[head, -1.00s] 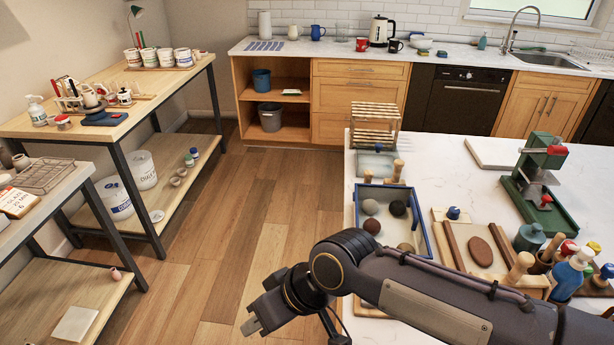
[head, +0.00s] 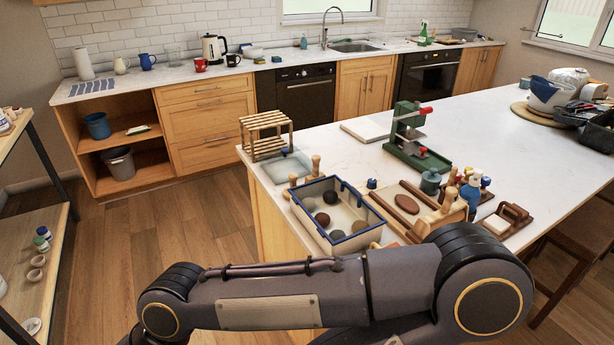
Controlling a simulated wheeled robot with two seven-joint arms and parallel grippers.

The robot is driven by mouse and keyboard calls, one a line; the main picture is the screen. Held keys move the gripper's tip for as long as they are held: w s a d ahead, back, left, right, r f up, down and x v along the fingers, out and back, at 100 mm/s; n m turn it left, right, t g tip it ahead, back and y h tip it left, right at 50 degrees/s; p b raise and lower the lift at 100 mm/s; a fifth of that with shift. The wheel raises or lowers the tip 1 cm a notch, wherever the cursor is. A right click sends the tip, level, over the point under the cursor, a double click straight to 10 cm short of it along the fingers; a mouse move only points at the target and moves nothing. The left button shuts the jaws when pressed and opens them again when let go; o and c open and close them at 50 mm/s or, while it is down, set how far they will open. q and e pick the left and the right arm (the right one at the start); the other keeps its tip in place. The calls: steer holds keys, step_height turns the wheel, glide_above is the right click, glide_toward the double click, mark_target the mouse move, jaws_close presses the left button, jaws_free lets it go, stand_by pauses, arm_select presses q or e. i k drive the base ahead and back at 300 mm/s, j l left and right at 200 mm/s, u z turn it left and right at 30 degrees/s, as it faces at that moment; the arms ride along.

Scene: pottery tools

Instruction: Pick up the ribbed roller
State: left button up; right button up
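I cannot pick out the ribbed roller for certain. A pair of light wooden handles (head: 316,166) stands on the island behind the blue-rimmed tray; ribs are too small to tell. Another wooden-handled tool (head: 450,197) stands among the tools right of the boards. My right arm crosses the bottom of the head view from the right, and its far end drops out of the picture at lower left. My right gripper is outside the picture. My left gripper is not in view. Neither is seen touching a tool.
The white island top (head: 480,135) holds a blue-rimmed tray (head: 345,241) with several balls, a wooden rack (head: 265,134), a green press (head: 408,130) and several bottles (head: 470,190). Its far right part holds bowls and a dark crate. Open floor (head: 190,230) lies left of it.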

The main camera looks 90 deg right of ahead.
mark_target(316, 175)
steer(key=i+z, duration=0.15)
steer(key=z, duration=0.3)
steer(key=i+z, duration=0.2)
steer(key=z, duration=0.25)
steer(key=i+z, duration=0.15)
steer(key=z, duration=0.3)
steer(key=i+z, duration=0.15)
steer(key=z, duration=0.35)
steer(key=i+l+z, duration=0.1)
steer(key=z, duration=0.35)
steer(key=i+z, duration=0.15)
steer(key=z, duration=0.35)
steer(key=i+j+z, duration=0.15)
steer(key=z, duration=0.3)
steer(key=i+j+z, duration=0.1)
steer(key=z, duration=0.4)
steer(key=i+j+z, duration=0.1)
steer(key=z, duration=0.4)
steer(key=i+j+z, duration=0.25)
steer(key=z, duration=0.2)
steer(key=i+j+z, duration=0.2)
steer(key=z, duration=0.2)
steer(key=j, duration=0.1)
